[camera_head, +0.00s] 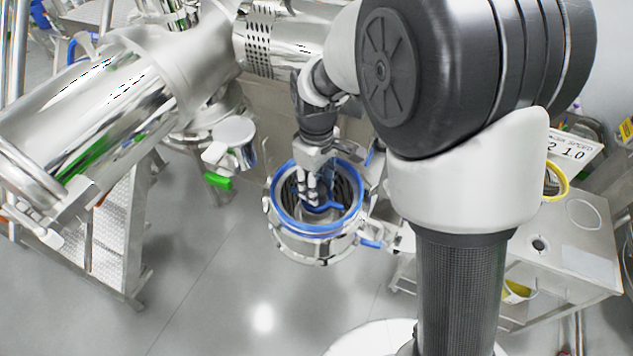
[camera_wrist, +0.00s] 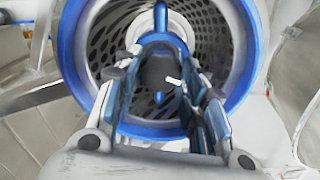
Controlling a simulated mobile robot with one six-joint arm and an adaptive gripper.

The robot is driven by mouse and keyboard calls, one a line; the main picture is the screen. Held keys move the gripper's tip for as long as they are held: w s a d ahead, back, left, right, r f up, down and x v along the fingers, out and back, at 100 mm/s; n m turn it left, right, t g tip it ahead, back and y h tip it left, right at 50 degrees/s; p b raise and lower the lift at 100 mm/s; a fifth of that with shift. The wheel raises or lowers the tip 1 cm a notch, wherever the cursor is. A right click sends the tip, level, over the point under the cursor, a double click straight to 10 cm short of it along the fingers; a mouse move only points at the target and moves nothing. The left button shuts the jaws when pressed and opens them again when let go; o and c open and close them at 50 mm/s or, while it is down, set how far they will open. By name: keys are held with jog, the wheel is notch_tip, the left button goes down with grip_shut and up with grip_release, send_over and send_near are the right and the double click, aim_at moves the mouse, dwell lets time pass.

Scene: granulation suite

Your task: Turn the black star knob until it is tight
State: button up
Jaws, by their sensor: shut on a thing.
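The black star knob (camera_wrist: 156,69) shows in the wrist view as a dark rounded shape at the middle of a blue crossbar (camera_wrist: 160,18). It sits inside a round steel housing with a blue rim (camera_wrist: 72,50) and a perforated inner wall. My gripper (camera_wrist: 165,82) reaches into this opening, with its fingers on either side of the knob, shut on it. In the head view my gripper (camera_head: 319,200) points down into the blue-rimmed housing (camera_head: 310,233). There the fingers hide the knob. The knob's lobes and the exact finger contact are hard to make out.
A large steel cylinder (camera_head: 95,115) fills the left side. A steel table (camera_head: 585,225) with a yellow ring (camera_head: 557,181) stands at the right. The floor (camera_head: 215,285) in front is clear.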

jog(key=m, duration=0.4)
jog(key=shift+m, duration=0.3)
jog(key=m, duration=1.4)
jog(key=shift+d+m, duration=0.1)
jog(key=shift+m, duration=0.3)
jog(key=o, duration=1.1)
jog(key=shift+c, duration=0.2)
jog(key=shift+r, duration=0.1)
